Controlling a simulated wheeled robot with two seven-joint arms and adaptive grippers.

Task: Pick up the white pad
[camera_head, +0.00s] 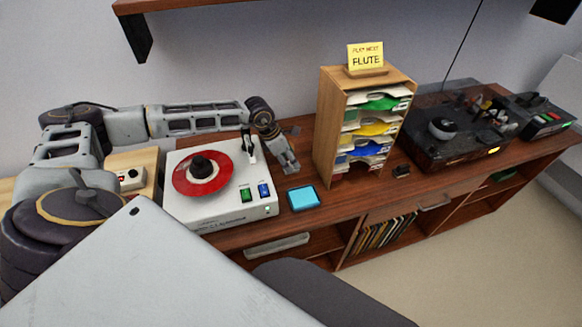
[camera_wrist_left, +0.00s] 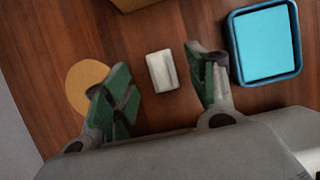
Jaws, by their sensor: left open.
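The white pad (camera_wrist_left: 162,71) is a small pale block lying on the brown wooden top, seen in the left wrist view. My left gripper (camera_wrist_left: 160,74) is open, with one green-padded finger on each side of the pad in that view. There is a visible gap on both sides, and I cannot tell the height between fingertips and pad. In the head view my left gripper (camera_head: 288,162) points down at the counter between the turntable and the paper rack. The pad cannot be made out there. My right gripper is not in view.
A blue square tray (camera_wrist_left: 235,55) lies right of the gripper, also in the head view (camera_head: 303,197). A tan disc (camera_wrist_left: 87,84) lies left. The turntable (camera_head: 220,210), wooden rack (camera_head: 328,140) and dark machine (camera_head: 430,150) stand on the counter. A shelf (camera_head: 190,3) hangs above.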

